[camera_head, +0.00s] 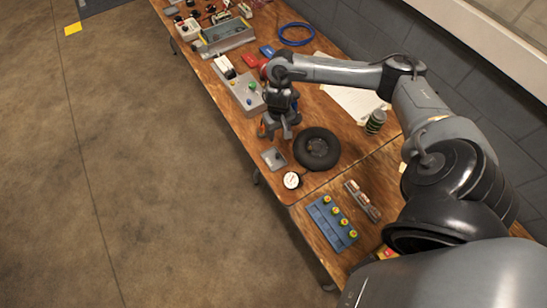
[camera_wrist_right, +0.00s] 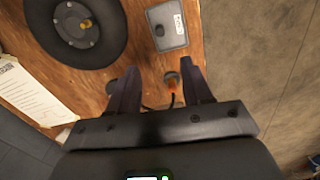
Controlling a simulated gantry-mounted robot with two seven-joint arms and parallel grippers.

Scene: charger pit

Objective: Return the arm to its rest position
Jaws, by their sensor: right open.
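My right arm (camera_head: 340,72) reaches in from the right and bends down over the wooden workbench (camera_head: 318,188). My right gripper (camera_head: 277,132) points down above the bench near its front edge, beside the black wheel (camera_head: 317,148). In the right wrist view the two dark fingers of the gripper (camera_wrist_right: 160,78) stand apart with nothing held between them. My left gripper is in neither view.
A grey box (camera_head: 273,159) and a round white gauge (camera_head: 292,180) lie near the front edge. A blue tray (camera_head: 331,223) with several yellow-topped pieces is nearer. A green can (camera_head: 376,121) and blue cable coil (camera_head: 297,34) sit toward the wall.

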